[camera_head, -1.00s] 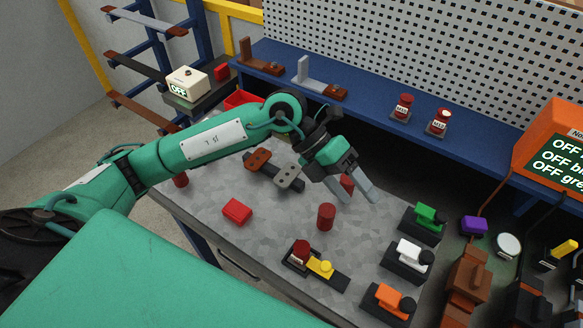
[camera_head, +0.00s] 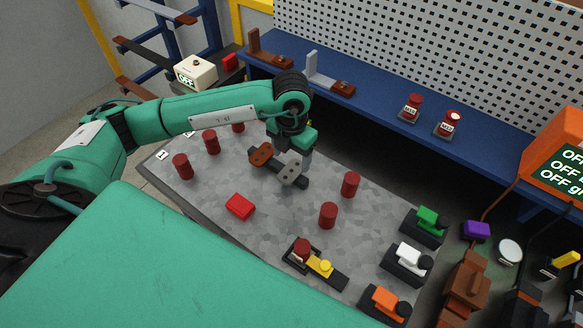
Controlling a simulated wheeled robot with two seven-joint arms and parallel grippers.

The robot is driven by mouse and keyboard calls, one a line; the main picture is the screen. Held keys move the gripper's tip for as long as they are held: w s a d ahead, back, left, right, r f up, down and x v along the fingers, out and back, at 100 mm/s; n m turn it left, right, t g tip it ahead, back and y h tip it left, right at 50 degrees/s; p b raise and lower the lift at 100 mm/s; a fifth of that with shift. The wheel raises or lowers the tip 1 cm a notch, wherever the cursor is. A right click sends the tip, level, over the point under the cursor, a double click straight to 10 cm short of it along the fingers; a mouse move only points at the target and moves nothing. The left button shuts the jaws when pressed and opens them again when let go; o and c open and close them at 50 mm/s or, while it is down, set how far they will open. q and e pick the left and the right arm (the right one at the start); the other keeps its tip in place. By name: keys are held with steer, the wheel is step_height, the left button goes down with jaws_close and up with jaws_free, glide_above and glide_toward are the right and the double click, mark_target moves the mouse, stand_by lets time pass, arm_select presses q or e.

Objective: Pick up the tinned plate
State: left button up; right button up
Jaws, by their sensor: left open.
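The tinned plate (camera_head: 290,173) is a small silver-grey plate with holes. It rests on a dark holder (camera_head: 274,171) on the grey table, beside a copper-brown plate (camera_head: 261,154). My left gripper (camera_head: 305,160) points down just behind the tinned plate, close to its upper right side. Its jaws are open, though one finger is largely hidden. I cannot tell whether it touches the plate. My right gripper is not in view.
Several dark red cylinders, such as one (camera_head: 328,215) on the table, stand around. A red block (camera_head: 240,206) lies in front. A blue shelf (camera_head: 380,100) runs behind.

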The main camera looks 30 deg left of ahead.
mark_target(291, 170)
arm_select(q)
steer(key=f+p, duration=0.2)
steer(key=f, duration=0.1)
steer(key=w+f+p, duration=0.1)
steer(key=f, duration=0.1)
steer(key=shift+a, duration=0.25)
steer(key=shift+f, duration=0.45)
steer(key=shift+c, duration=0.2)
steer(key=c, duration=1.1)
steer(key=shift+c, duration=0.9)
steer(key=shift+r, duration=0.1)
